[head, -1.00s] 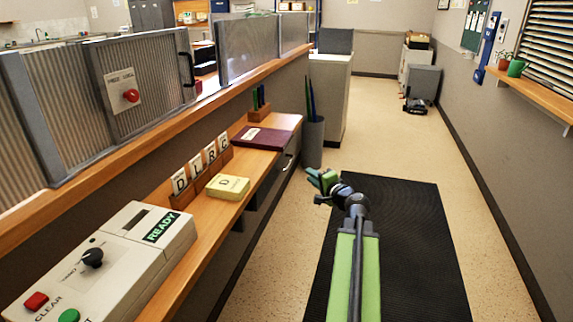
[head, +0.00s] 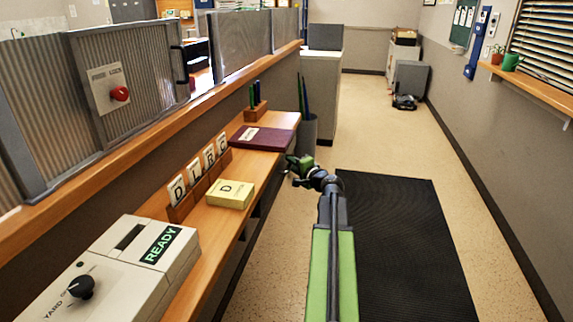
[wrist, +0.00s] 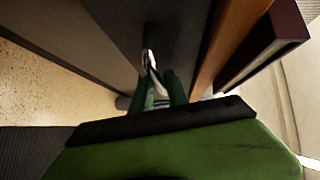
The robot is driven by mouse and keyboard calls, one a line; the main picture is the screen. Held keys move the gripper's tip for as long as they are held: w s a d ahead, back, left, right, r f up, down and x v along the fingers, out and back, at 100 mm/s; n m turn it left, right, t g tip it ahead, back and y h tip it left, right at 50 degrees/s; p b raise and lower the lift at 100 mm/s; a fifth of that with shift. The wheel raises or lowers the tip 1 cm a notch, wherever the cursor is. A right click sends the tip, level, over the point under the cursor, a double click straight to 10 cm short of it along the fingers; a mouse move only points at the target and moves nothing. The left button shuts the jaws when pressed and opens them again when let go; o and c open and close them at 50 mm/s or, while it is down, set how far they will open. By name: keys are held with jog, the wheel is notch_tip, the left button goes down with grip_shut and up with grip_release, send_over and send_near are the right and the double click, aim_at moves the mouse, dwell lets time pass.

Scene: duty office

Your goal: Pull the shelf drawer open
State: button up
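The shelf drawer shows in the wrist view as a dark grey front (wrist: 125,22) under the wooden shelf edge. Its bright metal handle (wrist: 149,60) stands out from that front. My gripper (wrist: 161,82) is at the handle, its two green fingers apart with the handle's near end showing between their tips. I cannot tell whether the fingers touch it. In the head view my gripper (head: 293,164) is beside the shelf's front edge, below the maroon book, and hides the handle. The drawer looks shut.
The wooden shelf (head: 210,215) carries a maroon book (head: 263,139), a yellow block (head: 230,194), letter cards (head: 200,169) and a control box (head: 130,262). A grey bin (head: 305,133) with long rods stands beyond my gripper. The black mat (head: 400,240) on the right is clear.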

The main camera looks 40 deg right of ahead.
jog(key=shift+a, duration=0.1)
grip_shut()
dwell(1.2)
